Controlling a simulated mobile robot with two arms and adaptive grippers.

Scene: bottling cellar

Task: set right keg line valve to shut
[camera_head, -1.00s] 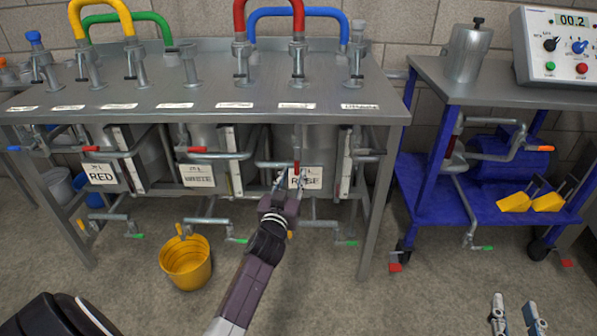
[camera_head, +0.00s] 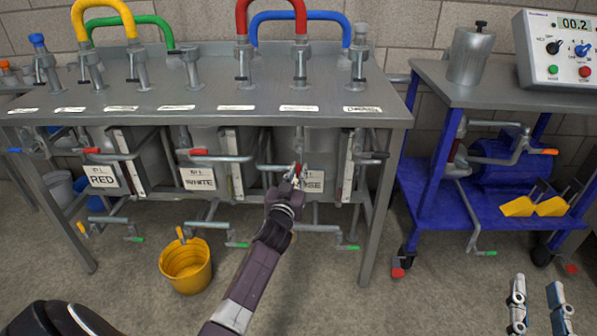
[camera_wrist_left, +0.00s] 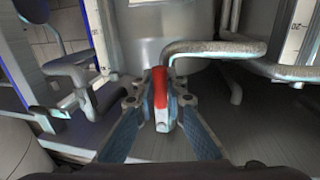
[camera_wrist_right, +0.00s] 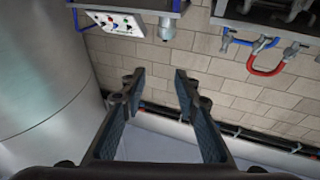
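The right keg's line valve has a red lever (camera_wrist_left: 160,95), seen in the left wrist view at the end of a bent metal pipe (camera_wrist_left: 215,48). In the head view the red lever (camera_head: 298,171) points downward in front of the ROSE sign (camera_head: 313,182), which my gripper partly covers. My left gripper (camera_head: 293,177) is at this lever. My right gripper (camera_head: 540,292) is at the lower right, open and empty (camera_wrist_right: 158,82).
The RED sign (camera_head: 101,176) and WHITE sign (camera_head: 198,178) mark the other kegs under the steel bench (camera_head: 225,105). A yellow bucket (camera_head: 187,268) stands on the floor. A blue cart (camera_head: 480,203) stands at right. Pipes and green-tipped levers crowd the space below the kegs.

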